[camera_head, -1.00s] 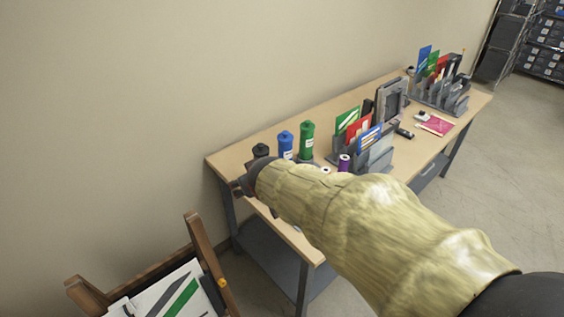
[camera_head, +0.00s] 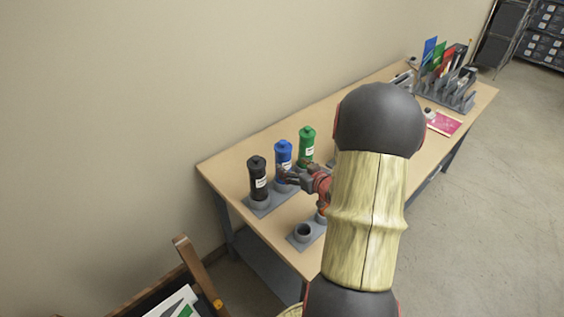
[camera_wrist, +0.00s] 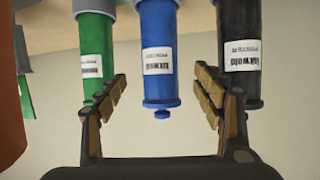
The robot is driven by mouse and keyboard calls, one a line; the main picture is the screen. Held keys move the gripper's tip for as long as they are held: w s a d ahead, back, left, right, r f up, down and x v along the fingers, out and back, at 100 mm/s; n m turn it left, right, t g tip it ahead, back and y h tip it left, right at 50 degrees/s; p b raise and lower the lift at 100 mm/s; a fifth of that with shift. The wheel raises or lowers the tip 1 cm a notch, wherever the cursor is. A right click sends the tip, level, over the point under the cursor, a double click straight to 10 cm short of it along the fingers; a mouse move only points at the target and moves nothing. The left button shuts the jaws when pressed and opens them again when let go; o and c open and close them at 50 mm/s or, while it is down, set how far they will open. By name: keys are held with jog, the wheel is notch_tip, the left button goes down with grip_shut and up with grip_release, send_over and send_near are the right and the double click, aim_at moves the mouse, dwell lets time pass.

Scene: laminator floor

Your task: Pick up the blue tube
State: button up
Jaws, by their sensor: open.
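The blue tube (camera_head: 283,158) stands upright on the table between the black tube (camera_head: 257,178) and the green tube (camera_head: 307,143). My gripper (camera_head: 292,174) is open at the front of the blue tube in the head view and partly covers its lower part. In the wrist view, which shows the tubes upside down, the blue tube (camera_wrist: 160,60) hangs in the gap between the open fingers of my gripper (camera_wrist: 158,105). The fingers overlap the green tube (camera_wrist: 95,60) and the black tube (camera_wrist: 238,50) in that view. I cannot tell whether they touch.
A grey holder (camera_head: 303,233) with an empty round socket sits nearer the table's front edge. A grey rack (camera_head: 450,88) with coloured cards stands at the far end. A pink card (camera_head: 443,123) lies on the table (camera_head: 245,155). A wooden frame (camera_head: 197,265) stands at lower left.

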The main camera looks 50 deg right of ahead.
aim_at(287, 162)
jog(key=b+x, duration=0.1)
jog(key=x, duration=0.7)
jog(key=shift+w+r+b, duration=0.1)
jog(key=shift+w+b, duration=0.05)
jog(key=shift+b, duration=0.25)
jog(key=shift+r, duration=0.1)
jog(key=c, duration=0.3)
grip_shut()
dwell(0.5)
